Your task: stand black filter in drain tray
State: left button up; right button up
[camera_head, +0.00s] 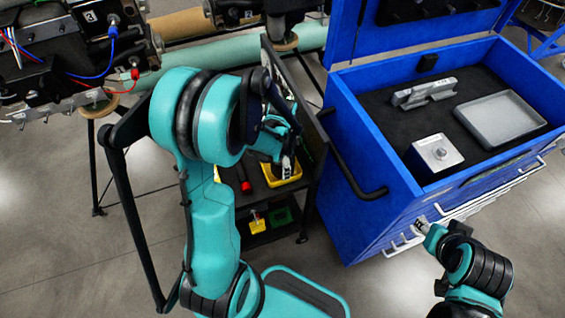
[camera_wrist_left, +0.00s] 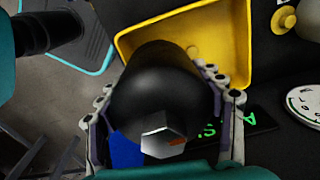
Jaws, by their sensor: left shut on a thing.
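The black filter (camera_wrist_left: 160,85) is a dark cylinder with a silver hex end facing the left wrist camera. My left gripper (camera_head: 286,160) is shut around its sides, with a finger on each side in the wrist view. The filter is over or partly inside a yellow bin (camera_wrist_left: 236,40); I cannot tell whether it touches the bin's floor. In the head view the arm hides most of the filter. A shallow grey tray (camera_head: 458,112), apparently the drain tray, lies empty on the blue cabinet's top. My right gripper (camera_head: 421,226) is in front of the cabinet, its fingers too small to judge.
The black cart (camera_head: 300,108) holds the yellow bin, a red item (camera_head: 243,180) and small bins below. The blue cabinet (camera_head: 368,200) also carries a grey bracket (camera_head: 425,92) and a metal block (camera_head: 436,155). Its raised rim and side handle stand beside the cart.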

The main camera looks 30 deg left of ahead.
pick_arm(q)
jog(key=shift+w+a+f+b, duration=0.1)
jog(key=shift+f+b, duration=0.3)
jog(key=shift+c, duration=0.2)
jog(key=o, duration=1.7)
jog(key=shift+o, duration=1.1)
jog(key=shift+w, duration=0.1)
jog(key=shift+o, duration=0.8)
jog(key=shift+r, duration=0.1)
